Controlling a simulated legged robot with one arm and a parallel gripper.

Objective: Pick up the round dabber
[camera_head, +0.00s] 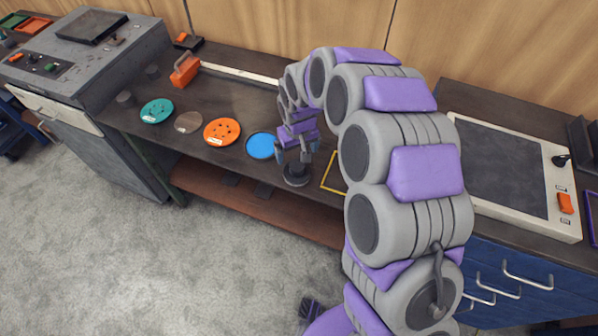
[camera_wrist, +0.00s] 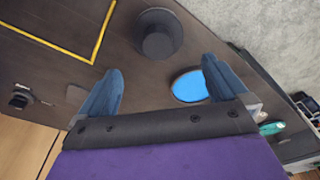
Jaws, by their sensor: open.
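The round dabber (camera_head: 297,178) is a dark grey piece with a wide round base and a narrower top. It stands upright near the front edge of the workbench. My gripper (camera_head: 296,153) is over it in the head view, with its fingers pointing down. In the wrist view, the dabber (camera_wrist: 158,36) lies beyond the fingertips, roughly midway between the two blue fingers. My gripper (camera_wrist: 163,75) is open, and nothing is between its fingers. The dabber looks apart from both fingers.
A blue disc (camera_head: 261,145) lies just left of the dabber, then orange (camera_head: 222,132), brown (camera_head: 188,122) and teal (camera_head: 156,110) discs. A yellow frame (camera_head: 329,180) lies flat to the right. An orange block (camera_head: 185,70) stands at the back. A light panel (camera_head: 510,170) is far right.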

